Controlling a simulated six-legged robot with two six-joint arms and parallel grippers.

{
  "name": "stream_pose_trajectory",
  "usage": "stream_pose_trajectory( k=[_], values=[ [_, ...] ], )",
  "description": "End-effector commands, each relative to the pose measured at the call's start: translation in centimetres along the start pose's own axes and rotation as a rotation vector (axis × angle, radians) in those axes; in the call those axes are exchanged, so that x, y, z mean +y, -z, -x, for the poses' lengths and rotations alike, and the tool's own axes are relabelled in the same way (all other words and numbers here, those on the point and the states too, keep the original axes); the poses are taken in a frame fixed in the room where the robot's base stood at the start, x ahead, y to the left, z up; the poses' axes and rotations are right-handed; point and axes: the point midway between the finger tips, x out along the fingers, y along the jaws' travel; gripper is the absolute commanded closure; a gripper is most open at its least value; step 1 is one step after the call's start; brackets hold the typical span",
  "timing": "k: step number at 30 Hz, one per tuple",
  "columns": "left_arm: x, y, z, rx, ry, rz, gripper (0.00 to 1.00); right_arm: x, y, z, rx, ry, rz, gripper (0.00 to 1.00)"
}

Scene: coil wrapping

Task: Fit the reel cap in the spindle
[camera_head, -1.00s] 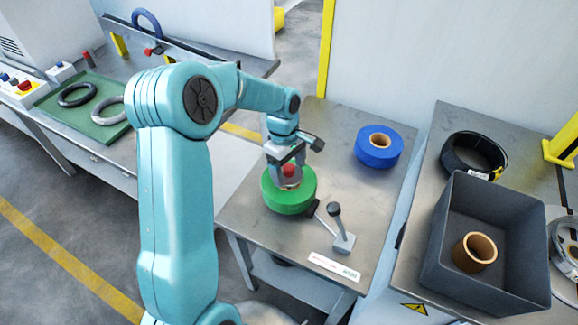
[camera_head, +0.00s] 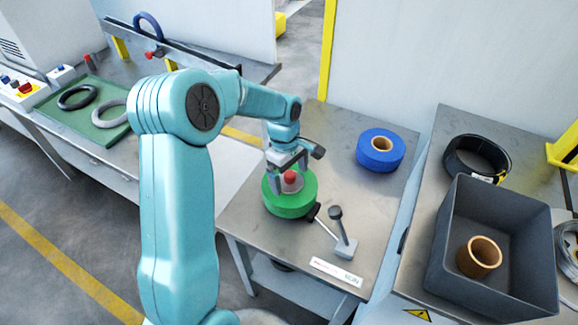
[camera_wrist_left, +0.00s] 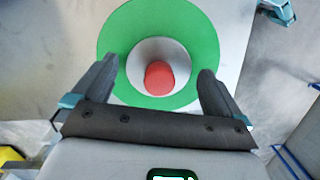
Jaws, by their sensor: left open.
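The reel cap (camera_head: 291,184) is a grey piece with a red knob, seated at the centre of the green tape roll (camera_head: 291,203) on the middle table. In the left wrist view the cap's grey top (camera_wrist_left: 157,54) fills the roll's hole, with the red knob (camera_wrist_left: 159,78) up. The spindle is hidden beneath the cap and roll. My left gripper (camera_head: 289,174) is open just above the roll, its fingers on either side of the knob. In the left wrist view both fingers (camera_wrist_left: 158,85) stand apart from the knob. My right gripper is not in view.
A lever with a black knob (camera_head: 336,213) stands right beside the green roll. A blue tape roll (camera_head: 380,150) lies farther back. A dark grey bin (camera_head: 493,200) with a brown core (camera_head: 478,257) stands on the right table. A green tray (camera_head: 82,113) with rings is at left.

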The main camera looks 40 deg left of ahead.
Motion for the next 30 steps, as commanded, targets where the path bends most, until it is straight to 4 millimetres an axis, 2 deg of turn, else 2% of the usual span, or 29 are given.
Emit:
stream_pose_trajectory(
  k=[5, 12, 18, 24, 30],
  values=[
    [0.1, 0.0, 2.5, 0.002, -0.007, -0.001, 0.0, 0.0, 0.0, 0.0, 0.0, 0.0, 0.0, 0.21],
    [0.1, 0.0, 8.9, 0.002, -0.008, 0.0, 0.0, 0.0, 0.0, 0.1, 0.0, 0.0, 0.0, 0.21],
    [0.1, 0.0, 13.5, 0.002, -0.006, -0.001, 0.0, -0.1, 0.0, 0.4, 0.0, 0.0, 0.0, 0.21],
    [0.0, 0.0, 15.9, 0.001, -0.004, -0.001, 0.0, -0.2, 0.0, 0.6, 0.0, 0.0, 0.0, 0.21],
    [0.0, 0.0, 16.3, 0.0, -0.001, -0.001, 0.0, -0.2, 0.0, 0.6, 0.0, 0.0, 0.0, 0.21]
  ],
)
